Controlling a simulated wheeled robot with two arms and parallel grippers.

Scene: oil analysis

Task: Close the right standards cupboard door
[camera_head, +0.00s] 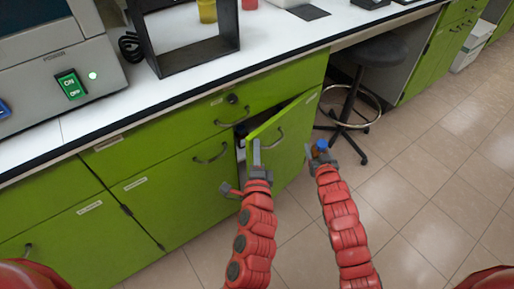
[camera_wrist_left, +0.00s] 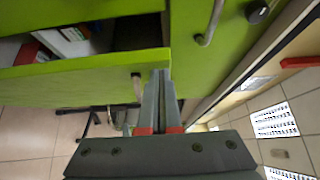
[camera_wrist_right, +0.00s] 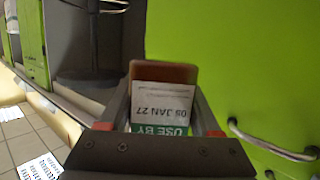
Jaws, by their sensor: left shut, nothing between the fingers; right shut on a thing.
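The right standards cupboard door (camera_head: 284,140) is green and stands partly open, with a grey bar handle (camera_head: 279,146). In the left wrist view the door (camera_wrist_left: 85,82) runs across the picture, with a dark gap behind it. My left gripper (camera_head: 256,150) is shut and empty, upright in front of the door near its handle. Its fingers (camera_wrist_left: 160,78) overlap the door's edge in the left wrist view; I cannot tell whether they touch. My right gripper (camera_head: 320,155), to the right of the door, is shut on a brown bottle (camera_wrist_right: 163,72) with a dated label and a blue cap (camera_head: 321,145).
White and dark items (camera_wrist_left: 72,38) show inside the cupboard. A drawer (camera_head: 225,108) sits above the door, below the white bench top (camera_head: 290,40). A stool (camera_head: 372,55) stands to the right. The tiled floor (camera_head: 440,160) at right is clear.

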